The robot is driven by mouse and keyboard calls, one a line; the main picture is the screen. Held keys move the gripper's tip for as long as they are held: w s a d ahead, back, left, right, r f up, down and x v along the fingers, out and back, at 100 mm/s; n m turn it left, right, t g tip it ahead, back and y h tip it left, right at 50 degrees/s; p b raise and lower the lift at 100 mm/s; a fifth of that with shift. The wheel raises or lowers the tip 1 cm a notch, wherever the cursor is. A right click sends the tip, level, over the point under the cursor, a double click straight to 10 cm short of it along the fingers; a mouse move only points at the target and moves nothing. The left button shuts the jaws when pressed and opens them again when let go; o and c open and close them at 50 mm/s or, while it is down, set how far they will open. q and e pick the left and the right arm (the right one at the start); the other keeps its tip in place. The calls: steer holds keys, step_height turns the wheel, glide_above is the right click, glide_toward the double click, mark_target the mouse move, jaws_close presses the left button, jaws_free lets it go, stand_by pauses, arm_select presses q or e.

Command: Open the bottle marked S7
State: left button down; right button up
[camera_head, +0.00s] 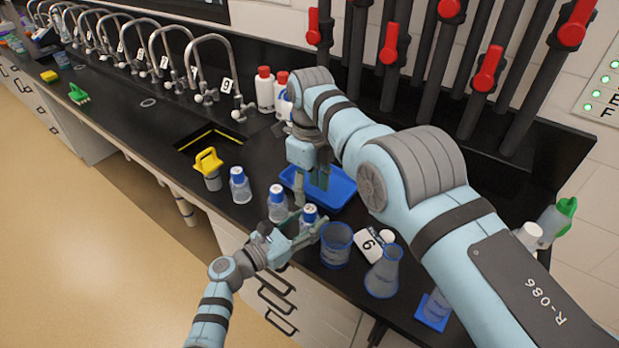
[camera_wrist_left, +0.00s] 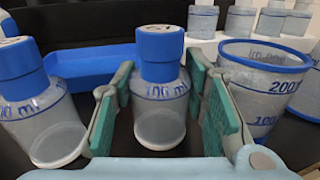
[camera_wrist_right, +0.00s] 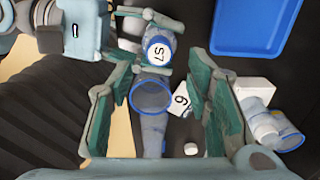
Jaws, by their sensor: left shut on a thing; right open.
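The S7 bottle is clear with a blue cap; the mark S7 reads on the cap in the right wrist view (camera_wrist_right: 158,52). In the head view this bottle (camera_head: 310,214) stands in front of the blue tray. My left gripper (camera_head: 306,232) is shut around its body, and in the left wrist view the bottle (camera_wrist_left: 160,95) is upright between the green pads, cap on. My right gripper (camera_head: 317,181) is open and empty, pointing down. It appears over the tray in the head view, with the bottle beyond its fingers in its wrist view.
A blue tray (camera_head: 338,197) lies behind the bottle. A similar blue-capped bottle (camera_head: 277,206) stands close on its left, another (camera_head: 240,188) farther left. A beaker (camera_head: 336,246), a 6 label (camera_head: 369,244) and a flask (camera_head: 383,274) stand to the right. The yellow-handled object (camera_head: 208,165) is farther left.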

mark_target(310, 209)
arm_select(q)
steer(key=shift+f, duration=0.1)
arm_select(e)
step_height(310, 209, down, 6)
steer(key=shift+s+r, duration=0.1)
steer(key=shift+c, duration=0.4)
